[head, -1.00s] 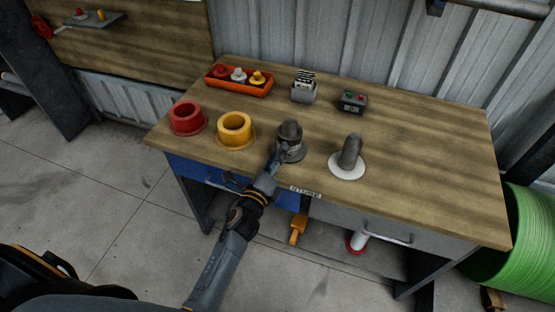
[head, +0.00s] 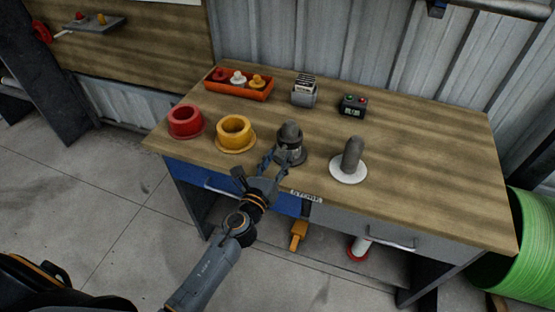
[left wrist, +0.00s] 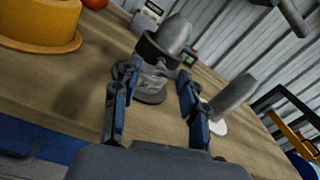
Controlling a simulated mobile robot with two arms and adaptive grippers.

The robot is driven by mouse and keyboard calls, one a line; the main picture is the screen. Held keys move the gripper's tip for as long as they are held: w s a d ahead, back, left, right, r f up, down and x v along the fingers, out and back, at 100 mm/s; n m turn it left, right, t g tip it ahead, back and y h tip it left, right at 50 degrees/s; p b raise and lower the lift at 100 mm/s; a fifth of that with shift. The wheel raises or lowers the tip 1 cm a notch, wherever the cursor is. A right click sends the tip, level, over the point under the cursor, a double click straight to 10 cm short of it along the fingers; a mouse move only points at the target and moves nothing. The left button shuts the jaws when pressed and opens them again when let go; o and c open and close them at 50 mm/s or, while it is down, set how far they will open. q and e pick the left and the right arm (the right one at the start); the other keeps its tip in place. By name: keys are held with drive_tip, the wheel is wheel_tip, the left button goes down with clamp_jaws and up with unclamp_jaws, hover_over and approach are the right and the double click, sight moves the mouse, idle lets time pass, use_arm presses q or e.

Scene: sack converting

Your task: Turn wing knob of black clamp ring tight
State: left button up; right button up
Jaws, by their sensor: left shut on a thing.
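The black clamp ring (left wrist: 160,50) sits around a grey upright post (left wrist: 177,34) in the left wrist view. In the head view the post (head: 290,132) stands on a dark round base at the table's front middle. My left gripper (head: 277,158) reaches it from the front. In the left wrist view the fingers of my left gripper (left wrist: 158,82) stand on both sides of a light grey part below the ring, which I take for the wing knob (left wrist: 151,78). The knob's wings are not clear. My right gripper is not in view.
A yellow collar (head: 235,133) and a red collar (head: 186,121) stand left of the post. A grey peg on a white disc (head: 349,172) stands close on the right. An orange tray (head: 239,92), a card holder (head: 304,93) and a button box (head: 352,105) stand behind. The table's right side is clear.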

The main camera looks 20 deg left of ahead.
use_arm(q)
drive_tip(key=shift+m, duration=0.3)
drive_tip(key=o, duration=1.2)
drive_tip(key=shift+c, duration=0.2)
drive_tip(key=shift+s, duration=0.1)
drive_tip(key=s, duration=1.1)
drive_tip(key=shift+s+a, duration=0.4)
drive_tip(key=shift+a, duration=0.05)
